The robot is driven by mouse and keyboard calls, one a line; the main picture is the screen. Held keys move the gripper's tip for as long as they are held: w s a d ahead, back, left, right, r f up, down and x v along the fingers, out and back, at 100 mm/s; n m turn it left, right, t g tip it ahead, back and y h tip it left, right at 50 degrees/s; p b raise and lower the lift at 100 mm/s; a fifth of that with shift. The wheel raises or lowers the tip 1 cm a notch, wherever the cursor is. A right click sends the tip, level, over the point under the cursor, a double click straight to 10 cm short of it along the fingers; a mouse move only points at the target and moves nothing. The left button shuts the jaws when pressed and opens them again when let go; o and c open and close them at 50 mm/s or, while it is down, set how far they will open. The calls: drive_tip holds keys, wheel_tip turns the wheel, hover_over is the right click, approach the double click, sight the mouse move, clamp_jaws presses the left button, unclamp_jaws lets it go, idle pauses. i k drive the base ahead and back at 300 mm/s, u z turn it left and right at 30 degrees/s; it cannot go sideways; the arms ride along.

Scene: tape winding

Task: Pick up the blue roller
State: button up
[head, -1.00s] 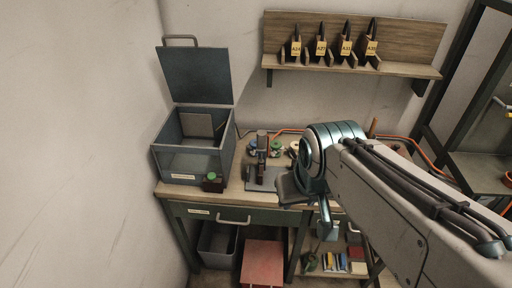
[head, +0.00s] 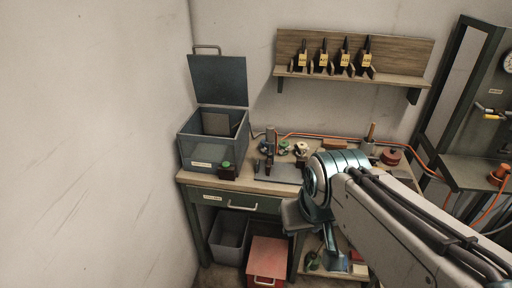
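I cannot make out a blue roller in the head view. Several small spools and tools (head: 283,148) stand on the back of the workbench (head: 232,183), too small to tell apart. My arm hides part of the bench's right side and the shelf below it. My gripper (head: 298,217) hangs in front of the bench's front edge. It appears dark and small, its fingers are not clear, and I see nothing held in it.
A grey bin (head: 229,240) and a red box (head: 267,260) sit underneath. A wall shelf (head: 350,78) holds several labelled tools. A dark rack (head: 470,175) stands right.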

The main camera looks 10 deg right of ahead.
sight(264, 149)
drive_tip(key=u, duration=0.15)
drive_tip(key=i, duration=1.05)
drive_tip(key=z, duration=0.35)
